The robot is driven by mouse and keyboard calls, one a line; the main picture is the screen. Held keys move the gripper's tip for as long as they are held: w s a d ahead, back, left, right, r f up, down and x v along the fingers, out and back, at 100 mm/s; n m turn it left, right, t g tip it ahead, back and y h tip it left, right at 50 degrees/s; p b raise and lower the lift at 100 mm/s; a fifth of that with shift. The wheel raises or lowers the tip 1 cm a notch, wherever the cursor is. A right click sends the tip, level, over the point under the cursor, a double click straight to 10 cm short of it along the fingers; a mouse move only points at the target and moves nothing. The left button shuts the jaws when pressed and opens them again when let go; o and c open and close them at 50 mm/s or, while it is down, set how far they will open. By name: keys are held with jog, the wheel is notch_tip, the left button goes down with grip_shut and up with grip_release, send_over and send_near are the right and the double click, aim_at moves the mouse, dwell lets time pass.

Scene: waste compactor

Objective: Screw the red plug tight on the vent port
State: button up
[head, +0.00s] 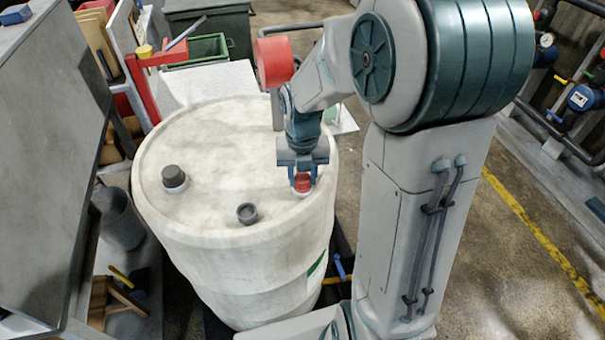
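The red plug (302,184) is at the right side of the top of a large white drum (225,255), in the head view. It looks upright, over a pale collar that seems to be the vent port (302,193); the threads are hidden, so I cannot tell how deep it sits. My gripper (302,178) points straight down over the plug, with one finger on each side. The fingers appear shut on the plug's upper part. My wrist hides what lies just behind it.
A red bracket arm (140,80) rises behind left, and a grey panel (50,140) fills the left. Open floor lies to the right.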

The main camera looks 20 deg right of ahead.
jog(key=shift+c, duration=1.4)
jog(key=m, duration=0.5)
jog(key=m+b, duration=0.1)
jog(key=m, duration=0.4)
jog(key=shift+m, duration=0.3)
jog(key=m, duration=0.4)
jog(key=shift+m+b, duration=0.4)
